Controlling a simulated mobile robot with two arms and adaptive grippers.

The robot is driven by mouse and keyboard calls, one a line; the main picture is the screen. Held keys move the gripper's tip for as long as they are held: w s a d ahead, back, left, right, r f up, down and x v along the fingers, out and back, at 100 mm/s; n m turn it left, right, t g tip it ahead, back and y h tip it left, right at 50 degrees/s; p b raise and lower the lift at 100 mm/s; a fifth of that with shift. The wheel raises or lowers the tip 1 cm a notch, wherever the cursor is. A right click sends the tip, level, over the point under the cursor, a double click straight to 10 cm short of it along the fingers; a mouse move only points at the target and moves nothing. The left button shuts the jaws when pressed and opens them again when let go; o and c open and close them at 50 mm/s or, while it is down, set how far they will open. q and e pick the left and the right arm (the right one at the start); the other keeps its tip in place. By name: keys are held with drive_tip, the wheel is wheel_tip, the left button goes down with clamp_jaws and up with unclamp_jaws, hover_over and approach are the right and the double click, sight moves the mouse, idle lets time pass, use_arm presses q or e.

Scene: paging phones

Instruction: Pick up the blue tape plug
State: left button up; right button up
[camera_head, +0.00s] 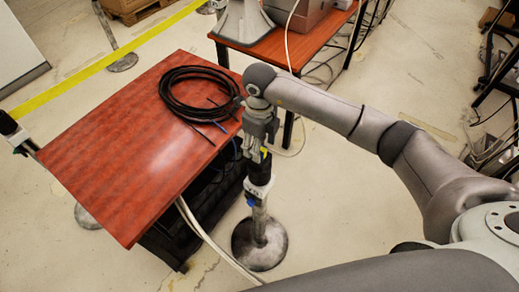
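A coil of black cable (199,88) lies on the red wooden table (110,180), toward its far right corner. Its loose ends reach toward the table's right edge. A small bluish cable end (221,127) shows near that edge, too small to tell if it is taped. My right gripper (257,150) points down just outside the table's right edge, right of the cable ends. It overlaps a post's black head in the picture. Whether its fingers are open, or hold anything, is unclear. My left gripper is not in view.
A barrier post with a round base (259,243) stands right of the table. A second orange table (270,46) with grey equipment stands behind. White cables (208,238) run down by the table's front. Yellow barrier tape (105,62) crosses the back left. The table's front half is clear.

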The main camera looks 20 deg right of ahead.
drive_tip(key=shift+f, duration=1.25)
drive_tip(key=c, duration=1.1)
drive_tip(key=shift+r, duration=0.15)
